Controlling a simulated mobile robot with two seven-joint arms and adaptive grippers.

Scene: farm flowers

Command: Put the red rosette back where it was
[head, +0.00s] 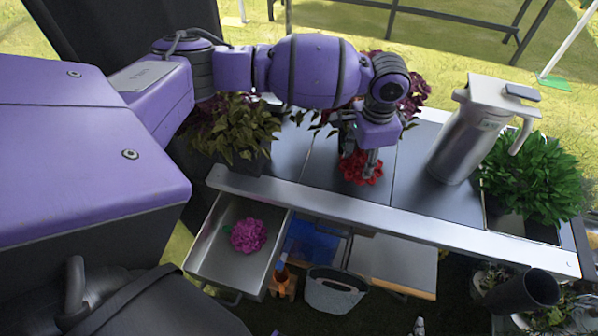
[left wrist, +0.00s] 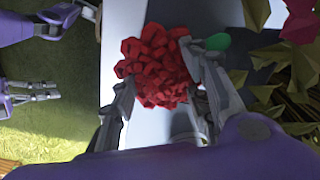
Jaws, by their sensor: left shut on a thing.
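The red rosette (head: 361,170) is a ruffled red flower head at the middle of the planting bench's dark top in the head view. My left gripper (head: 362,150) reaches down from above and is shut on it. In the left wrist view the rosette (left wrist: 157,68) sits between the two grey fingers, with a bit of green at its right. Whether it touches the bench top or is held just above it is hard to tell. Part of my right arm's gripper (left wrist: 38,92) shows at the left of the left wrist view; its fingers are too small to judge.
An open metal drawer (head: 205,262) below the bench holds a magenta rosette (head: 248,235). A steel jug (head: 465,135) and a green potted plant (head: 535,180) stand at right. Leafy plants (head: 235,130) stand at left, with dark red blooms (head: 414,95) behind. The bench top between is clear.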

